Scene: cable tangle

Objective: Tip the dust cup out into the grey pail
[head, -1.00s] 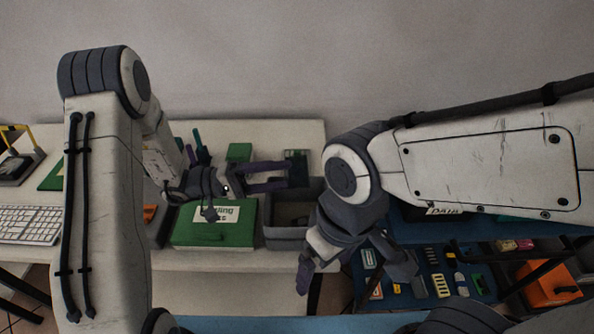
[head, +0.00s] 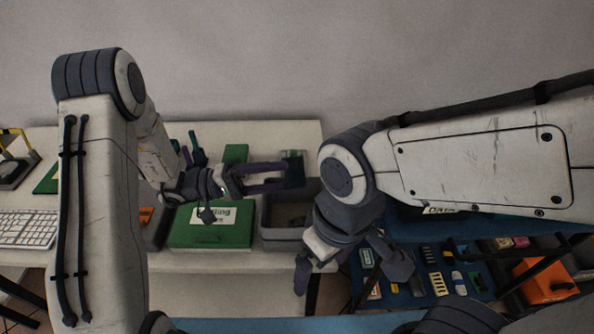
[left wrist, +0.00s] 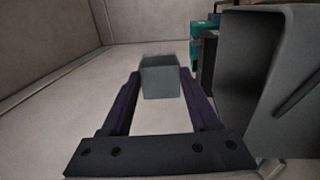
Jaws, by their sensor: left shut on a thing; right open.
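The dust cup is a small dark grey box with a greenish side (head: 293,170). My left gripper (head: 282,177) is shut on it, and the left wrist view shows the cup (left wrist: 161,80) between the purple fingertips. The grey pail (head: 282,236) stands on the white table, just below the cup in the head view. Its large grey wall (left wrist: 270,75) fills the right of the left wrist view. How far the cup is tilted and what is in it cannot be told. My right gripper (head: 352,266) is open and empty in front of the table, to the right.
A green labelled box (head: 205,235) stands left of the pail. A keyboard (head: 28,229) lies at the far left. A blue tray (head: 405,293) with several small parts and an orange box (head: 545,282) lie at the lower right. The table front is clear.

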